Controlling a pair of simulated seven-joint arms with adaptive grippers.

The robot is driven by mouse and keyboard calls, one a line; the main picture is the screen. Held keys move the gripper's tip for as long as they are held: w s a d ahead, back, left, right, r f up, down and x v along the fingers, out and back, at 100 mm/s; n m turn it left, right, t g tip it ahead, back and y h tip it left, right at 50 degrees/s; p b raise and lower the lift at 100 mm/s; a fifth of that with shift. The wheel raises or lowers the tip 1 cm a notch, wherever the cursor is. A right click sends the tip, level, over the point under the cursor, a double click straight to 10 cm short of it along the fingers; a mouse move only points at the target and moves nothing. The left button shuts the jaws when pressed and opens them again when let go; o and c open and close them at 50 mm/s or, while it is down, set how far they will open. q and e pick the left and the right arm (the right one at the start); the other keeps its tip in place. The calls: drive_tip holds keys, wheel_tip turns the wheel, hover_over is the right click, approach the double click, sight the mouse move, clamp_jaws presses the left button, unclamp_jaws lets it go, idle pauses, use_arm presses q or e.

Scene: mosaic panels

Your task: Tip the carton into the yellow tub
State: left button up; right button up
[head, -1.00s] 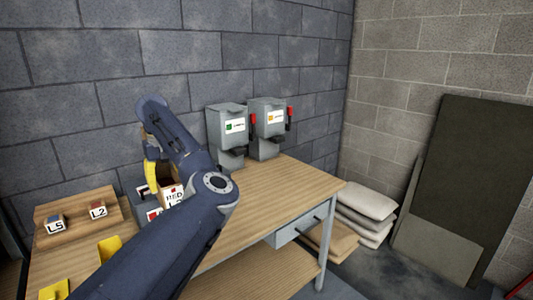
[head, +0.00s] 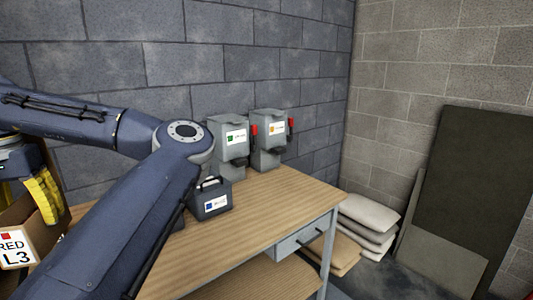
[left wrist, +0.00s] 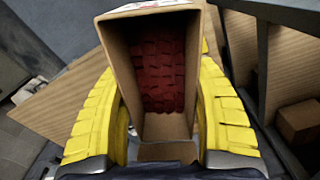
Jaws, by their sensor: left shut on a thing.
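The carton (head: 22,225), brown cardboard with a white "RED L3" label, is at the far left of the head view, partly cut off by the edge. In the left wrist view the open carton (left wrist: 122,75) shows dark red tiles inside. My left gripper (head: 38,195) is shut on the carton, its yellow ribbed fingers on either side of it in the left wrist view (left wrist: 160,118). I cannot make out the yellow tub in the current views. My right gripper is not in view.
A wooden workbench (head: 285,197) has clear room on its right part. A dark box with a handle (head: 212,203) and two grey dispensers (head: 228,140) (head: 270,135) stand towards the wall. Sacks (head: 365,220) lie right of the bench.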

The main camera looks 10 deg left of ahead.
use_arm(q)
drive_tip(key=s+d+r+n, duration=0.1)
drive_tip(key=s+d, duration=0.1)
drive_tip(key=s, duration=0.4)
drive_tip(key=s+d+r+n, duration=0.1)
drive_tip(key=s+d, duration=0.2)
drive_tip(key=s, duration=0.3)
drive_tip(key=shift+s+d+n, duration=0.15)
drive_tip(key=shift+d+n, duration=0.05)
drive_tip(key=shift+n, duration=0.1)
drive_tip(key=shift+f, duration=0.1)
